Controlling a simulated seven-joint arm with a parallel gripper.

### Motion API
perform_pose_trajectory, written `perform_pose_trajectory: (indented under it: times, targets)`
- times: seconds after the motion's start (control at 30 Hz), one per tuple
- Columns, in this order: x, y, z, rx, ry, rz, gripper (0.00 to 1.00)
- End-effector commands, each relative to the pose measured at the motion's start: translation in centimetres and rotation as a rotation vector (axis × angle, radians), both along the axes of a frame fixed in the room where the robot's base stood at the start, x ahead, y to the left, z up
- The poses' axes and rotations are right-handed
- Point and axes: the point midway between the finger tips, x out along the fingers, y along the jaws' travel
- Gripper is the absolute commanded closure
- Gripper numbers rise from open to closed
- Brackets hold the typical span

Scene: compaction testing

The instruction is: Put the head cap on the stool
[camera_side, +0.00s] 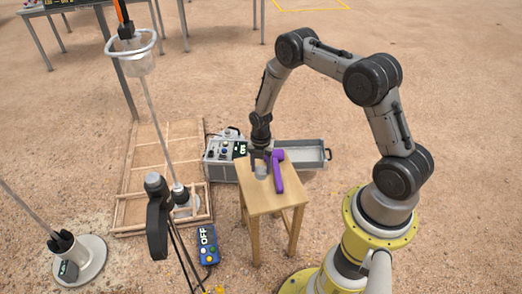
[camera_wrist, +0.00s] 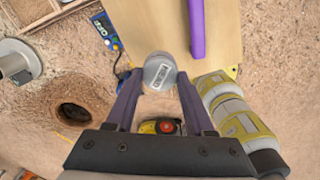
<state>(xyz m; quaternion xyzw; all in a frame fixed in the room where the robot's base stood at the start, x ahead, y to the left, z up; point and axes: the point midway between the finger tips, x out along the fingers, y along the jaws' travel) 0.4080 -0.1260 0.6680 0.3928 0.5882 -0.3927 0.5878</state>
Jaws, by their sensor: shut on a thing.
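The head cap (camera_wrist: 160,72) is a small grey cylinder with a white label on its end. In the wrist view it sits between the two dark purple fingers of my gripper (camera_wrist: 159,80), which is shut on it. In the side view the pale cap (camera_side: 261,171) shows below my gripper (camera_side: 262,157), over the back left part of the wooden stool (camera_side: 267,201). In the wrist view it overlaps the edge of the stool top (camera_wrist: 150,28). I cannot tell whether the cap touches the stool.
A purple tool (camera_side: 278,174) lies on the stool, right beside the cap. A grey control box with a tray (camera_side: 303,154) stands behind the stool. A blue box reading OFF (camera_side: 208,244) lies on the ground at the left. The stool's front half is clear.

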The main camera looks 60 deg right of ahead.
Motion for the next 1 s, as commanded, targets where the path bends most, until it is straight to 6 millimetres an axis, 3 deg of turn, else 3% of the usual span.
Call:
perform_pose_trajectory:
  times: [0.13, 0.57, 1.0]
  targets:
    - [0.0, 0.0, -0.9, -0.001, -0.001, 0.000, 1.00]
    - [0.0, 0.1, -1.0, 0.000, 0.000, 0.033, 1.00]
    - [0.0, 0.1, -5.4, 0.001, 0.001, 0.031, 1.00]
